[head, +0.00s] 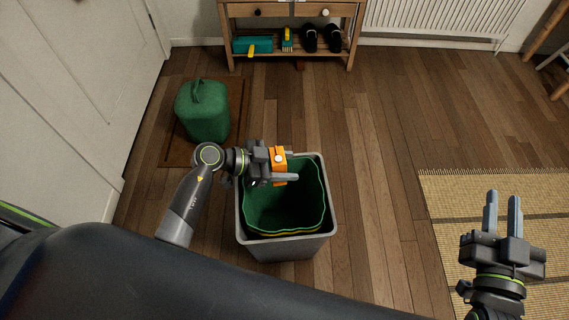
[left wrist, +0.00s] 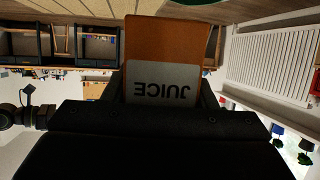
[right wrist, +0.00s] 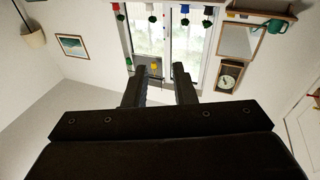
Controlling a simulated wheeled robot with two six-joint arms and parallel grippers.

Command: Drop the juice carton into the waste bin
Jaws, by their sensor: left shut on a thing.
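The orange juice carton (head: 279,155) is held between the fingers of my left gripper (head: 284,167), over the waste bin's upper left part in the head view. The left wrist view shows the carton (left wrist: 165,45) close up, with the word JUICE upside down on a pale panel. My left gripper is shut on it. The grey waste bin (head: 285,247) stands on the floor with a green liner inside. The arm and carton hide part of its rim. My right gripper (head: 503,215) is open and empty at the right, over the mat; its parted fingers show in the right wrist view (right wrist: 158,85).
A green bag-like object (head: 203,110) stands on a brown mat left of the bin. A wooden shelf (head: 290,65) with shoes and a dustpan is at the back. A woven mat (head: 450,200) lies at the right. The floor between is clear.

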